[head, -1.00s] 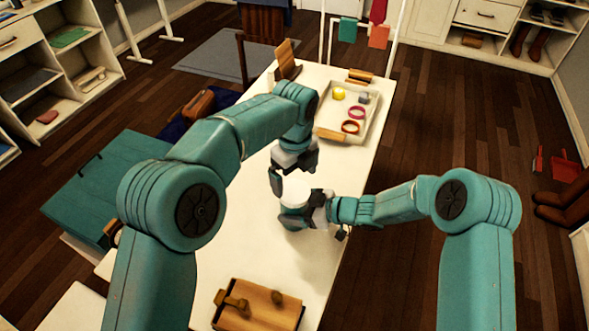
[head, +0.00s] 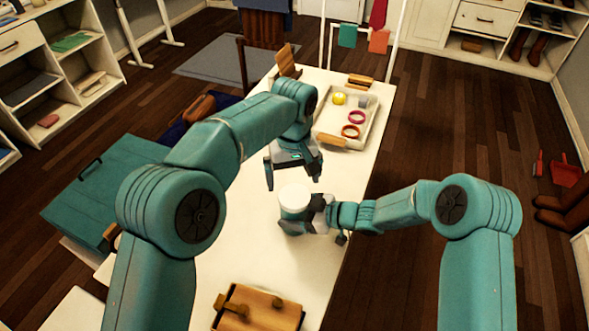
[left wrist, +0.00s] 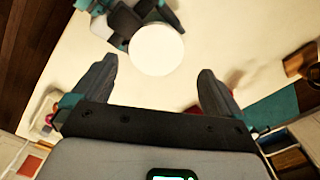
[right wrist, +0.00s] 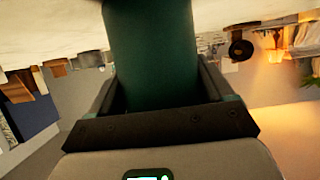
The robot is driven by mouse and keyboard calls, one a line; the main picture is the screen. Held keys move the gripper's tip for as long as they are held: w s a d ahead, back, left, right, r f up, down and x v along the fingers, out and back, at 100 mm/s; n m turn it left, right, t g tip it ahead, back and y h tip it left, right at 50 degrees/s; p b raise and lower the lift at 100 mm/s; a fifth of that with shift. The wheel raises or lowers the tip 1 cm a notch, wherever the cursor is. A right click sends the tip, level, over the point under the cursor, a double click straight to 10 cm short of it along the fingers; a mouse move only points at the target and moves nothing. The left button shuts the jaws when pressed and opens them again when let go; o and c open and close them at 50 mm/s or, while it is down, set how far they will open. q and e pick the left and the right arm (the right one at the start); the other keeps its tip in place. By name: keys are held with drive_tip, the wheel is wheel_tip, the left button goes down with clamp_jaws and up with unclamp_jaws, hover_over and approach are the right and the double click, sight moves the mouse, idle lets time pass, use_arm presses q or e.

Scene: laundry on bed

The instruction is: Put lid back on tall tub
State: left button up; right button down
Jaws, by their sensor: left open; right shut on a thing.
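The tall tub (right wrist: 150,55) is a dark green cylinder between the fingers of my right gripper (right wrist: 155,95), which is shut on its side. The round white lid (head: 294,197) lies flat over the tub's top in the head view, and hides most of the tub there. In the left wrist view the lid (left wrist: 156,49) is a full white disc ahead of the fingertips. My left gripper (head: 293,177) is open and empty, apart from the lid and just beyond it. The seam between lid and tub is too small to judge.
A white tray (head: 330,123) with rings and small items stands at the table's far end. The white table (head: 255,235) is clear around the tub.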

sight(294, 196)
use_arm(q)
drive_tip(key=n, duration=0.5)
drive_tip(key=shift+r, duration=0.4)
drive_tip(key=shift+w+r+n, duration=0.1)
drive_tip(key=shift+n, duration=0.5)
drive_tip(key=shift+d+r, duration=0.2)
drive_tip(key=shift+r, duration=0.15)
drive_tip(key=shift+f, duration=4.05)
